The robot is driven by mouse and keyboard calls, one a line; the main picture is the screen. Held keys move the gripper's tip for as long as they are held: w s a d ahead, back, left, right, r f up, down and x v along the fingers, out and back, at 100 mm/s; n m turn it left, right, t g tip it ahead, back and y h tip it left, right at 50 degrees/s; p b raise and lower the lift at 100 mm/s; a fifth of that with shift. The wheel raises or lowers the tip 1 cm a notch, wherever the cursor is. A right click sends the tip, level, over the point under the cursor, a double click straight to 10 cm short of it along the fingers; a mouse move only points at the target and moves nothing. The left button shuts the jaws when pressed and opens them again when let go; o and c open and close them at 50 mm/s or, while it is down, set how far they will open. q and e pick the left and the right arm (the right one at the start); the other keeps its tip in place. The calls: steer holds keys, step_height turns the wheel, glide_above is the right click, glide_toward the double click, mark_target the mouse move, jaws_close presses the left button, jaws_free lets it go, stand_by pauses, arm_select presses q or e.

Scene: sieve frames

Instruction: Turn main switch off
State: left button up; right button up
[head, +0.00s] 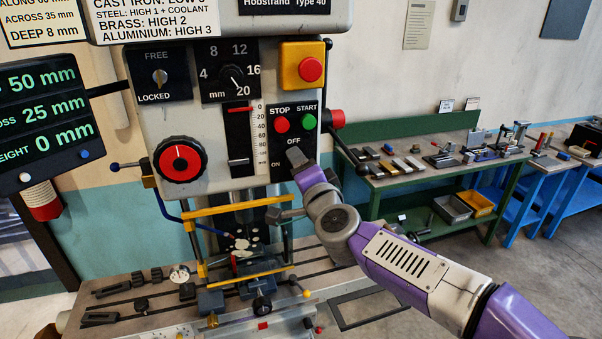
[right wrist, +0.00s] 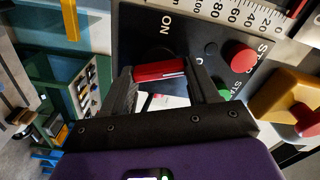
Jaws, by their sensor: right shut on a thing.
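The main switch is a red handle (right wrist: 160,72) on the dark panel of the drilling machine, beside the ON label (right wrist: 166,25). In the right wrist view it lies between the two fingers of my right gripper (right wrist: 165,88), which is shut on it. In the head view my right gripper (head: 296,158) covers the handle, just under the OFF label (head: 293,141) and right of the ON label (head: 275,164). I cannot tell which label the handle points to. My left gripper is not in view.
Just above the switch are the red stop button (head: 281,125) and green start button (head: 309,121). A yellow box with a red button (head: 310,69) is higher up. A red-ended lever (head: 336,119) sticks out at the right. A green workbench (head: 420,180) with tools stands behind.

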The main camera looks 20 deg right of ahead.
steer(key=shift+f+m+b, duration=0.15)
steer(key=shift+m+b, duration=0.55)
steer(key=shift+m, duration=1.5)
steer(key=o, duration=1.1)
steer(key=shift+c, duration=0.2)
steer(key=s, duration=0.7)
steer(key=shift+s+d, duration=0.15)
steer(key=shift+s, duration=0.15)
